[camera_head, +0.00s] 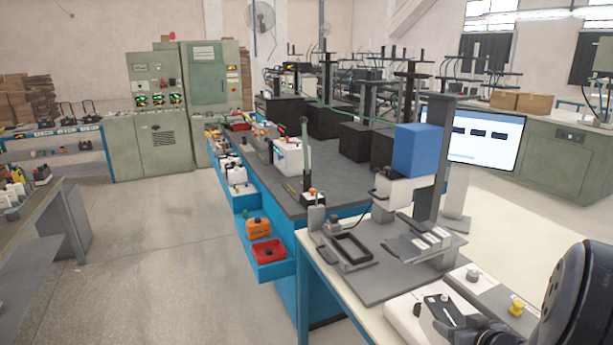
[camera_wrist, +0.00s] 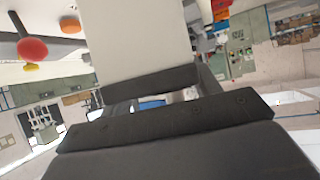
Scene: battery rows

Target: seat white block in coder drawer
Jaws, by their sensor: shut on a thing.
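A white block (camera_wrist: 140,38) fills the top middle of the wrist view, with the dark jaws of my gripper (camera_wrist: 150,85) shut on it. In the head view my gripper (camera_head: 446,312) is at the bottom right, with its dark finger across the white block (camera_head: 403,312). The coder (camera_head: 416,150), with a blue box over a white body, stands left of the screen. A black rectangular frame (camera_head: 352,248), which looks like the coder drawer, lies on its grey base plate, empty. The block is apart from this frame, nearer to me and to the right.
A grey box with a yellow knob (camera_head: 516,306) is beside my gripper. The long blue bench (camera_head: 270,180) behind holds several blocks and machines. The floor at the left is clear.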

